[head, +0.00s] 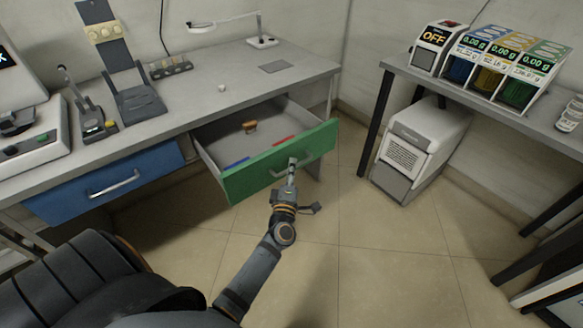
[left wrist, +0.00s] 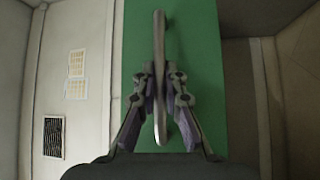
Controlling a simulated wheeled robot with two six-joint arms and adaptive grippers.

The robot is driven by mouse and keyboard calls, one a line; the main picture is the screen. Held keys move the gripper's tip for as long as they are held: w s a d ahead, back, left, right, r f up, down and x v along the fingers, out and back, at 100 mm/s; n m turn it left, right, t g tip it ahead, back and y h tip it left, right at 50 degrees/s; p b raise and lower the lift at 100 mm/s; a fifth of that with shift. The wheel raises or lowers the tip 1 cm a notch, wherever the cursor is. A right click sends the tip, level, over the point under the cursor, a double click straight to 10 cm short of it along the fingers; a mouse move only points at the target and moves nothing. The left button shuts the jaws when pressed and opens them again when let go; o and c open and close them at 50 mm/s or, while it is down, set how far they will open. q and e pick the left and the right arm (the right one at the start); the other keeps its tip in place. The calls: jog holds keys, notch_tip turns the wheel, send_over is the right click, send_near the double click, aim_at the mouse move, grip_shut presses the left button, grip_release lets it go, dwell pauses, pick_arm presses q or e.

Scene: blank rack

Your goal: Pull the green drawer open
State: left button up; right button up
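The green drawer (head: 252,177) stands pulled out from under the grey desk, its inside showing. Its metal bar handle (head: 304,161) is on the green front and also shows in the left wrist view (left wrist: 160,50), where the green front (left wrist: 205,60) lies behind it. My left gripper (head: 291,172) is at the handle. In the left wrist view the gripper (left wrist: 161,80) has one finger on each side of the bar, closed in on it. My right gripper does not show.
In the drawer lie a brown item (head: 250,126), a red strip (head: 283,140) and a blue strip (head: 236,162). A shut blue drawer (head: 105,185) is to the left. A white machine (head: 415,145) stands on the floor to the right. The tiled floor before the drawer is clear.

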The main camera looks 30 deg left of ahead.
pick_arm(q)
jog(key=shift+o, duration=1)
jog(key=v, duration=0.7)
jog(key=shift+s, duration=0.25)
